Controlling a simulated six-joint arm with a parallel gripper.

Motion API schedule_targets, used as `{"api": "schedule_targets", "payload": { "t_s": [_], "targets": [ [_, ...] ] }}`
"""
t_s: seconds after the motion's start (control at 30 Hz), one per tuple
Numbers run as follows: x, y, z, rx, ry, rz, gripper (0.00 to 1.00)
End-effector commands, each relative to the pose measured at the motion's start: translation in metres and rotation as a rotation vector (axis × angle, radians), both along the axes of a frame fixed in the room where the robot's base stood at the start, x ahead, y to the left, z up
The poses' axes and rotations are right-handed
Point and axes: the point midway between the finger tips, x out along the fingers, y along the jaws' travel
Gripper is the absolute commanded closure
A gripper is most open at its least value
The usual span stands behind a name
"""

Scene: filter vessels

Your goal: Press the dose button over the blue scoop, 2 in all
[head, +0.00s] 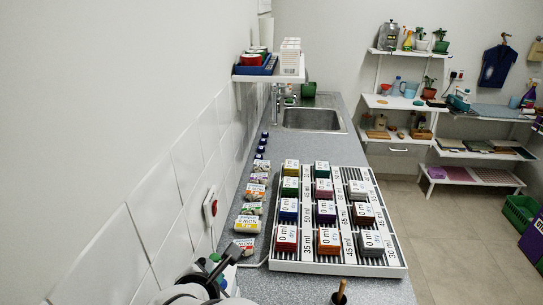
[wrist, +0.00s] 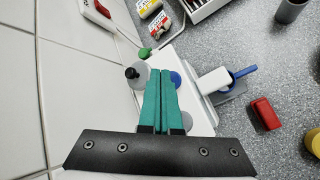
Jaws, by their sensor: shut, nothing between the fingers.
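In the wrist view, my gripper (wrist: 160,74) has its two teal fingers together and nothing between them. The fingertips are over the white dispenser (wrist: 196,112). A round blue disc (wrist: 176,78) on the dispenser shows just right of the fingertips; I cannot tell whether they touch it. A white spout (wrist: 214,81) sticks out to the right. The blue scoop (wrist: 243,71) has its handle showing at the spout's end; its bowl is hidden. In the head view, part of the dispenser (head: 229,277) shows at the bottom edge.
A red block (wrist: 265,113) lies to the right. A rack (head: 340,266) of labelled boxes stands further along the counter beside the tiled wall (head: 147,225).

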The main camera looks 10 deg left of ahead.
Motion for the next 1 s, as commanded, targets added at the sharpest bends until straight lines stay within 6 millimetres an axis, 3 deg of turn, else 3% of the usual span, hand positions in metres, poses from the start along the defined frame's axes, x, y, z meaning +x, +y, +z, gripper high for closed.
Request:
{"api": "schedule_targets", "payload": {
  "t_s": [1.0],
  "targets": [
    [0.0, 0.0, -0.014, -0.001, 0.001, 0.0, 1.0]
  ]
}}
